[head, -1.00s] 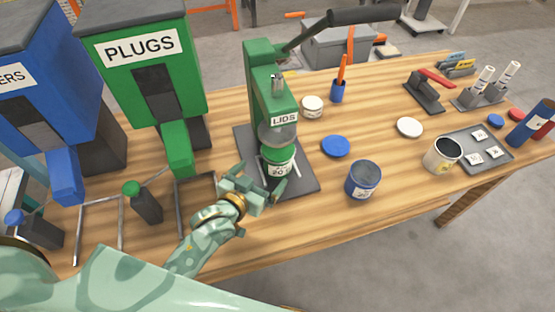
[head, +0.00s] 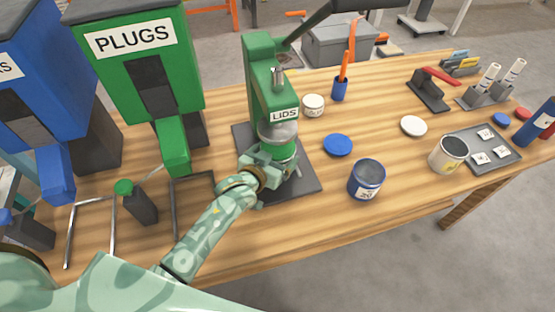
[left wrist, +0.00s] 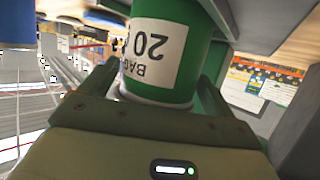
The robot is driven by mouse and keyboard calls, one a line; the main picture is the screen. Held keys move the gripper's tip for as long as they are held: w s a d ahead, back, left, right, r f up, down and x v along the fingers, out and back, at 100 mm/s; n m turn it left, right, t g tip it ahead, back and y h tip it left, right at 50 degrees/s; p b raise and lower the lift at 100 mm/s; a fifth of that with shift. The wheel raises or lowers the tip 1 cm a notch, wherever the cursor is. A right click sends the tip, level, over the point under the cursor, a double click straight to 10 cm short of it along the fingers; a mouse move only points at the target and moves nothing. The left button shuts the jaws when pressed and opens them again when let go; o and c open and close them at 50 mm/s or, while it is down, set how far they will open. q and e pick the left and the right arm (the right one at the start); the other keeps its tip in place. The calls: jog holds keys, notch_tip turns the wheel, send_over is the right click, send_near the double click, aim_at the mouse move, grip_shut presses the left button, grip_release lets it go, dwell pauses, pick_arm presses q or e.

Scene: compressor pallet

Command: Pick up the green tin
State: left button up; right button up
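The green tin (head: 285,151) stands upright under the head of the green LIDS press (head: 272,92), on the press's dark base plate (head: 308,182). My left gripper (head: 279,172) is at the tin from the near side and hides its lower part. In the left wrist view the tin (left wrist: 187,73) shows a white label with "20" and sits between the two fingers (left wrist: 150,88). The fingers are apart; a small gap shows on the left side, and the right finger lies close to or against the tin. My right gripper is not in view.
The green PLUGS dispenser (head: 150,85) stands left of the press. A blue tin (head: 366,180), a blue lid (head: 338,145) and a white lid (head: 413,126) lie to the right. The press lever (head: 350,17) extends above. The front right tabletop is clear.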

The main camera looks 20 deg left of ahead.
pick_arm(q)
jog(key=c, duration=1.4)
jog(key=shift+o, duration=0.2)
